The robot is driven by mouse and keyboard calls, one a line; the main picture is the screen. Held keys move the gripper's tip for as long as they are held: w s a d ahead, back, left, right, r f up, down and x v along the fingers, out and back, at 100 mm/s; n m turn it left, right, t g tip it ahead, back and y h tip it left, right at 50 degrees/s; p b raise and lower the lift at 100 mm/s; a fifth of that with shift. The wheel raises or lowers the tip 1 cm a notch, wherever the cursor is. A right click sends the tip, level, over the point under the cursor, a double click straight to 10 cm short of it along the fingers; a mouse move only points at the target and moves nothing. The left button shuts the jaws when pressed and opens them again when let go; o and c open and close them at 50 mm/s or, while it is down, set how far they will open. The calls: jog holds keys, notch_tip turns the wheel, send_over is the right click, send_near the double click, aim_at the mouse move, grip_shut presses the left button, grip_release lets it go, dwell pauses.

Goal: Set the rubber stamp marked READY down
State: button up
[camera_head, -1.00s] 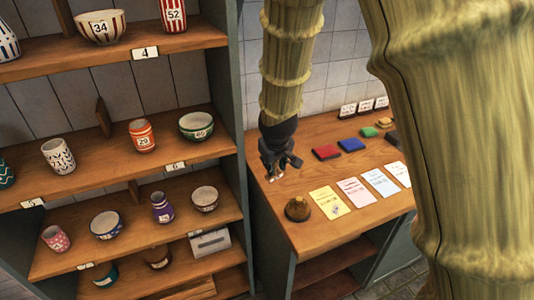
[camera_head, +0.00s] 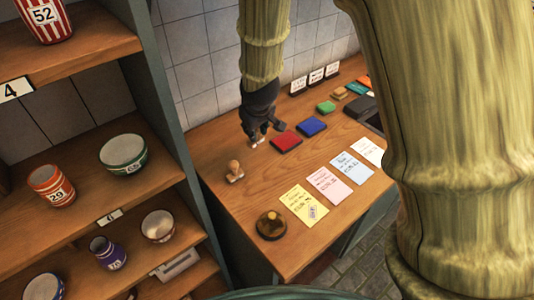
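A rubber stamp with a rounded wooden handle (camera_head: 234,172) stands upright on the left part of the wooden counter (camera_head: 215,145). Its marking is too small to read, so I cannot confirm that it says READY. My gripper (camera_head: 266,136) is above the counter, to the right of and behind the stamp, apart from it. Its dark fingers look spread, with pale tips and nothing clearly held between them. It is just left of the red ink pad (camera_head: 286,142).
A blue ink pad (camera_head: 312,126) and green pad (camera_head: 326,107) lie farther back. Yellow (camera_head: 303,204), pink (camera_head: 329,184) and blue (camera_head: 351,168) cards line the front, beside a round dark object (camera_head: 271,225). Pottery shelves (camera_head: 175,215) stand left. My arm hides the right side.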

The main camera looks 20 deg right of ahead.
aim_at(259, 143)
jog(key=s+f+n+y+p, duration=0.3)
jog(key=s+n, duration=0.4)
jog(key=s, duration=0.7)
jog(key=shift+s+a+n+g, duration=0.3)
jog(key=shift+s+n+g, duration=0.05)
jog(key=shift+n+g, duration=0.05)
jog(key=w+p, duration=0.1)
jog(key=w, duration=0.3)
jog(key=w+d+p, duration=0.1)
jog(key=w, duration=0.3)
jog(key=w+p, duration=0.1)
jog(key=w, duration=0.4)
jog(key=shift+w+d+f, duration=0.1)
jog(key=shift+d+f, duration=0.3)
notch_tip(259, 143, down, 4)
jog(key=b, duration=0.3)
jog(key=shift+r, duration=0.1)
